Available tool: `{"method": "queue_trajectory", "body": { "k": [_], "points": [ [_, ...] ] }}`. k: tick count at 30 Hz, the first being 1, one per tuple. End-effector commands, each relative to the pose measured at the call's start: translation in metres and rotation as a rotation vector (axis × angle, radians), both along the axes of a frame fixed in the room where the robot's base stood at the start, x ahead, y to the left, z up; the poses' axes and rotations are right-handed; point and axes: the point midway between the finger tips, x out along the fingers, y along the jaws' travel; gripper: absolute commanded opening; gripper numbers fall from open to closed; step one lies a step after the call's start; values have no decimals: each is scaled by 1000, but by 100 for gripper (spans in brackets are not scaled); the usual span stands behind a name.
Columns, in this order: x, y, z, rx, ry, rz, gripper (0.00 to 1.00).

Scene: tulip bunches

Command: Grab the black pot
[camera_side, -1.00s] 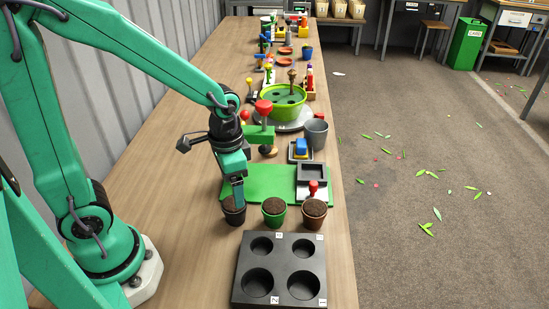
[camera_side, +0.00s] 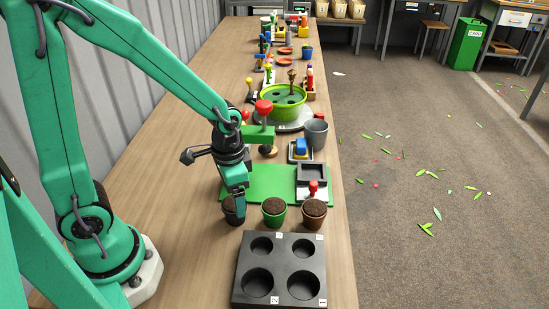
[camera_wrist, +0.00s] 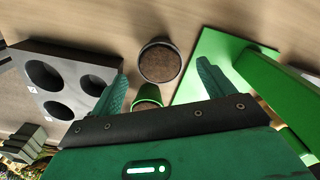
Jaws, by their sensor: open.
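The black pot (camera_side: 229,213), filled with brown soil, stands on the table at the left end of a row of three pots. It also shows in the wrist view (camera_wrist: 159,62), just beyond my fingertips. My gripper (camera_side: 238,210) is open, pointing down at this pot in the side view and partly covering it. In the wrist view the pot lies ahead of the gap between my two green fingers (camera_wrist: 164,84). I cannot tell whether a finger touches it.
The green pot (camera_side: 274,211) and brown pot (camera_side: 314,213) stand to its right. A black tray with round holes (camera_side: 280,269) lies in front, a green mat (camera_side: 270,183) behind. A red-knobbed stamp (camera_side: 264,108) and a grey pot (camera_side: 316,134) stand farther back.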

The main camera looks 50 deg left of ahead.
Motion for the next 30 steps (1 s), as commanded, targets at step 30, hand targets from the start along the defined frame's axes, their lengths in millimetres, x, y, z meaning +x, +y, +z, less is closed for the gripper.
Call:
{"method": "queue_trajectory", "body": {
  "k": [30],
  "points": [
    [2, 0, -47, 0, -1, 0, 81]
  ]
}}
